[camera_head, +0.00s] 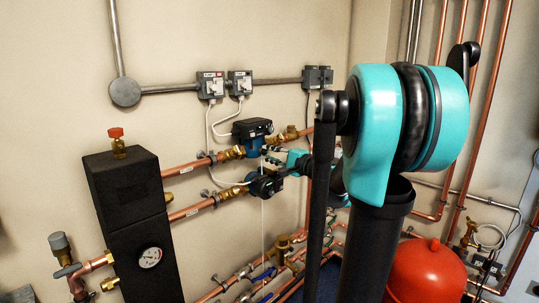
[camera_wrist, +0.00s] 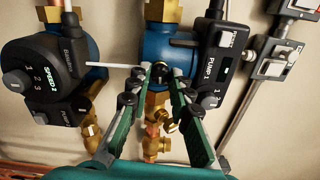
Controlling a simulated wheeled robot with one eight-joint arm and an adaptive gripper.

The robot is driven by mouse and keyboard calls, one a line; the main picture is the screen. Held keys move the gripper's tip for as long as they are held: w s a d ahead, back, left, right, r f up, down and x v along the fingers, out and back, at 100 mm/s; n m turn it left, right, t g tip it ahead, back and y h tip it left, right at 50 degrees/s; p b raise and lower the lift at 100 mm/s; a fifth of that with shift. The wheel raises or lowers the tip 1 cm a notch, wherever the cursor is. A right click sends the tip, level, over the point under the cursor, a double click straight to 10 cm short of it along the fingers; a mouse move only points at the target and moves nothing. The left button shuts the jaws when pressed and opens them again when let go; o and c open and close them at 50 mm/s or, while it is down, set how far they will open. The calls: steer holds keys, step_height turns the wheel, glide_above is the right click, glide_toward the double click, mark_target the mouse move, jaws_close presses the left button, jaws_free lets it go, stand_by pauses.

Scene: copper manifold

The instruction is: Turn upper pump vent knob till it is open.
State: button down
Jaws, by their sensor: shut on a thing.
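The upper pump (camera_head: 253,147) has a blue body and a black head on the copper pipework. In the wrist view its blue body (camera_wrist: 170,52) is at the centre, with its black head marked PUMP to the right. A small dark vent knob (camera_wrist: 160,74) sits at the front of this body. My gripper (camera_wrist: 161,76) is shut on the knob, a finger on each side. The fingers hide part of it, so I cannot tell its turn angle. In the head view my gripper (camera_head: 279,158) is small and partly hidden beside the pumps.
The lower pump (camera_head: 264,185) is close below; its black head (camera_wrist: 42,72) fills the left of the wrist view. Brass fittings (camera_wrist: 158,125) lie between the fingers. Grey switch boxes (camera_head: 239,83) are on the wall above. A red vessel (camera_head: 428,275) stands at the right.

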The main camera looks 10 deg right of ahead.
steer(key=shift+m, duration=0.5)
steer(key=c, duration=1.4)
jaws_free()
steer(key=shift+o, duration=0.2)
steer(key=shift+s+d, duration=0.1)
steer(key=v, duration=1.1)
steer(key=shift+s+d, duration=0.25)
steer(key=shift+s, duration=0.05)
steer(key=shift+f, duration=0.1)
